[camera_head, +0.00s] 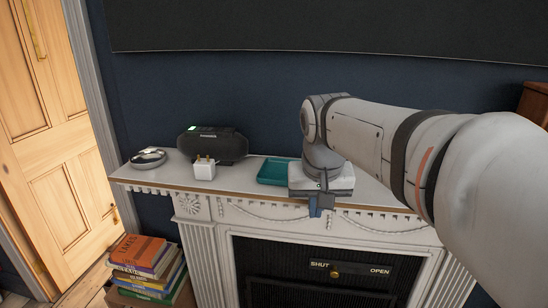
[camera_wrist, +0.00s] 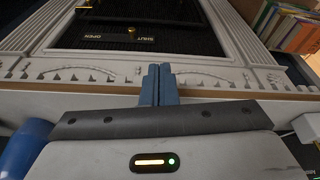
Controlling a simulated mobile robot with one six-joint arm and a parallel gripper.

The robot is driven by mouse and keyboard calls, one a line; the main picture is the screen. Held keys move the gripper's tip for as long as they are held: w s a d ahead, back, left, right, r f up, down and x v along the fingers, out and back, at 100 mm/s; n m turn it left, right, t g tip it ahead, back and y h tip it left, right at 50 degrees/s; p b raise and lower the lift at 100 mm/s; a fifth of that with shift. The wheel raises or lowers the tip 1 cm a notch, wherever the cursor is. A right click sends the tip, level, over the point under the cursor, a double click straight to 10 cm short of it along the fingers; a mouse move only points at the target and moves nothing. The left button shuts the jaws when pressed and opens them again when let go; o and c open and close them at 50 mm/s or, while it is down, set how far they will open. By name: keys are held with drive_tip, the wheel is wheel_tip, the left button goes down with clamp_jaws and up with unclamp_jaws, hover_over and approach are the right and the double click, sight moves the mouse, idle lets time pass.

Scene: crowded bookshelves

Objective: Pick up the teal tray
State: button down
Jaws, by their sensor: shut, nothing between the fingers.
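The teal tray (camera_head: 274,171) lies flat on the white mantel shelf (camera_head: 236,180), and its right end is hidden behind my gripper. My gripper (camera_head: 316,208) is just right of the tray, at the mantel's front edge, with its blue fingers pointing down. In the wrist view the fingers of my gripper (camera_wrist: 160,84) are together with nothing between them. The tray cannot be made out in the wrist view.
A black speaker (camera_head: 213,144), a white plug adapter (camera_head: 204,168) and a round silver dish (camera_head: 148,157) stand left of the tray. Stacked books (camera_head: 148,265) are below left. A dark wall panel (camera_head: 330,28) hangs above. The mantel's right part lies under my arm.

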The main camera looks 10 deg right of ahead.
drive_tip(key=w+a+r+m+p, duration=0.1)
drive_tip(key=w+r+m+p, duration=0.1)
drive_tip(key=w+r, duration=0.85)
drive_tip(key=shift+h, duration=0.3)
drive_tip(key=x, duration=0.7)
drive_tip(key=shift+s+d+f, duration=0.1)
drive_tip(key=shift+d+f, duration=0.05)
drive_tip(key=shift+s+f+p, duration=0.15)
drive_tip(key=shift+s+p, duration=0.15)
drive_tip(key=shift+p, duration=0.1)
drive_tip(key=s, duration=0.1)
drive_tip(key=s+a, duration=0.1)
drive_tip(key=s, duration=0.1)
drive_tip(key=shift+a+f, duration=0.1)
drive_tip(key=shift+s, duration=0.1)
drive_tip(key=s+a+b, duration=0.2)
drive_tip(key=s, duration=0.4)
drive_tip(key=shift+s, duration=0.25)
